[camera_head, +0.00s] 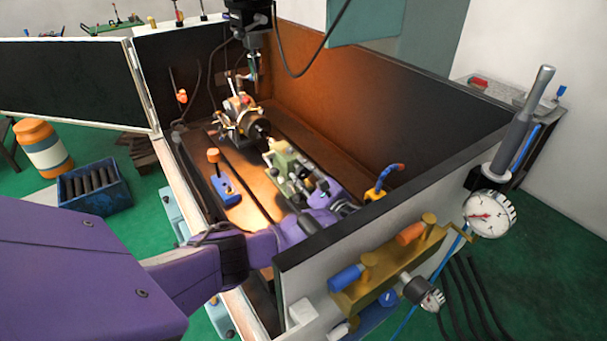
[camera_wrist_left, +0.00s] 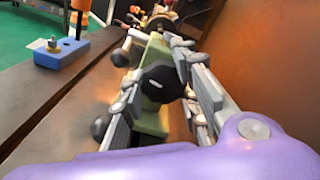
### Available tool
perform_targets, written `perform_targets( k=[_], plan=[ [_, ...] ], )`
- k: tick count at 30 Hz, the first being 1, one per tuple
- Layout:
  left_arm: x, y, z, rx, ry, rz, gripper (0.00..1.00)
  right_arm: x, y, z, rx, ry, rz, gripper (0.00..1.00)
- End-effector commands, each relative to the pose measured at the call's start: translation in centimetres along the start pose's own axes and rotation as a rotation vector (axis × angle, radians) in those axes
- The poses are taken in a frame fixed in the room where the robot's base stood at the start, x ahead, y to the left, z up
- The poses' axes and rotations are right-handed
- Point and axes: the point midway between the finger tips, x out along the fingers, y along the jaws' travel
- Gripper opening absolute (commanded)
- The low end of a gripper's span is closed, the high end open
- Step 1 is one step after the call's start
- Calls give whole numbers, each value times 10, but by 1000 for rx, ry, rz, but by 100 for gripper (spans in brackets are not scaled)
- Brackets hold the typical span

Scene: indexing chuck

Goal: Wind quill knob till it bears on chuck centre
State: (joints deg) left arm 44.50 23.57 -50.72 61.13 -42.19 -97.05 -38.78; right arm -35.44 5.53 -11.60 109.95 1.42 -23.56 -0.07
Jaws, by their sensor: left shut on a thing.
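The green tailstock (camera_head: 280,157) stands on the machine bed, facing the indexing chuck (camera_head: 255,125) further back. My left gripper (camera_head: 322,192) is at the tailstock's near end. In the left wrist view, its grey fingers (camera_wrist_left: 165,80) lie either side of the dark quill knob (camera_wrist_left: 160,87) and are shut on it. The green tailstock body (camera_wrist_left: 152,58) shows behind the knob, and part of the chuck (camera_wrist_left: 158,20) shows at the top. Whether the quill tip touches the chuck centre cannot be told. My right gripper is not in view.
The enclosure's front wall (camera_head: 400,195) rises close to my left arm, and a dark side wall (camera_head: 370,95) stands right. A yellow and blue hose (camera_head: 380,185) is near the front wall.

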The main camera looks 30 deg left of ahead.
Motion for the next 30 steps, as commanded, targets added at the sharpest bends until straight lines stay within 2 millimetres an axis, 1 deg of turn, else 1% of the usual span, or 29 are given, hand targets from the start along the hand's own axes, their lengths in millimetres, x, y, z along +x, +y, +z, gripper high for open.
perform_targets(
  k=[1, 30],
  plan=[
    [-2, 10, -6, 57, 8, 12, 2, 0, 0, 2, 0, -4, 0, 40],
    [-1, 7, 1, 976, 8, 13, 2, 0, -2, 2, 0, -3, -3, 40]
  ],
)
